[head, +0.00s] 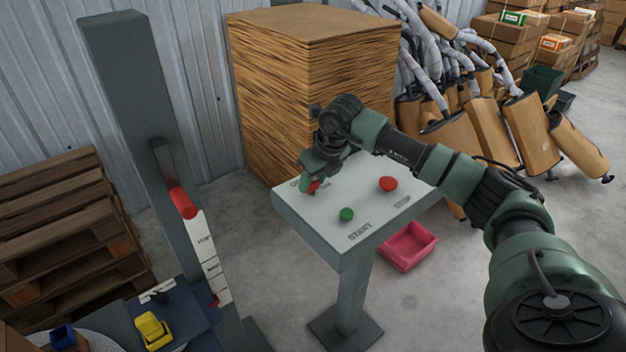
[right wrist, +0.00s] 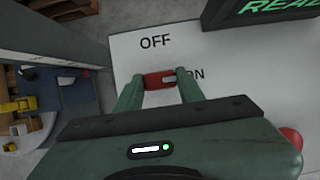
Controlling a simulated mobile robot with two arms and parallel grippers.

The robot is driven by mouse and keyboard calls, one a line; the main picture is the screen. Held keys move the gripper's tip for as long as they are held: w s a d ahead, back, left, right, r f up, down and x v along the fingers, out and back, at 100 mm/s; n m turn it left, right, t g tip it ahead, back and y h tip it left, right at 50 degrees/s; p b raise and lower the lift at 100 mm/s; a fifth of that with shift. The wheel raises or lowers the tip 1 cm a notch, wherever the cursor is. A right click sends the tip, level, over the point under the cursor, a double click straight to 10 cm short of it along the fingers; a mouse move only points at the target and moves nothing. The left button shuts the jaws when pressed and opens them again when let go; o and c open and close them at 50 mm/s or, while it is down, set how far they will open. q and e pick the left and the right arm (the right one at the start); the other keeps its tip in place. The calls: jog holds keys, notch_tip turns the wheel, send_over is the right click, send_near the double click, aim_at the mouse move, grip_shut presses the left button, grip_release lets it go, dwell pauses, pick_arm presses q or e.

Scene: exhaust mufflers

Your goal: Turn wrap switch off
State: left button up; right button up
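The wrap switch (right wrist: 160,80) is a small red knob with a pale mark toward its right end. It sits on a light panel between a printed OFF above and a partly hidden ON at its right. My right gripper (right wrist: 162,78) is at the knob, with one green finger on each side. The red spans the space between the fingertips; I cannot tell whether they press on it. In the head view my right gripper (head: 312,168) points down over the panel's far left corner, hiding most of the red switch (head: 315,187). My left gripper is out of view.
The control table (head: 300,210) also carries a green START button (head: 346,214) and a red STOP button (head: 388,184). A grey column (head: 135,90) with a red-handled lever (head: 183,202) stands at left. A cardboard stack (head: 310,80) rises behind, and a pink bin (head: 408,246) is on the floor.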

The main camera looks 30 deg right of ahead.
grip_shut()
jog(key=n+y+b, duration=0.1)
jog(key=n, duration=0.1)
jog(key=shift+d+n, duration=0.1)
jog(key=shift+n, duration=0.2)
jog(key=n+y+b, duration=0.1)
jog(key=n, duration=0.1)
jog(key=shift+w+n+g, duration=0.1)
jog(key=shift+n+g, duration=0.2)
jog(key=shift+n, duration=0.1)
jog(key=n+g, duration=0.1)
jog(key=n, duration=0.2)
jog(key=n+g+y, duration=0.1)
jog(key=n, duration=0.2)
jog(key=shift+w+d+r+y+b, duration=0.1)
jog(key=shift+w+d+y+b, duration=0.05)
jog(key=shift+y+b, duration=0.15)
jog(key=n+g, duration=0.1)
jog(key=n, duration=0.2)
jog(key=n+g, duration=0.1)
jog(key=n, duration=0.2)
jog(key=shift+w+y+b, duration=0.15)
jog(key=shift+y+b, duration=0.15)
jog(key=shift+b, duration=0.1)
jog(key=shift+n, duration=0.3)
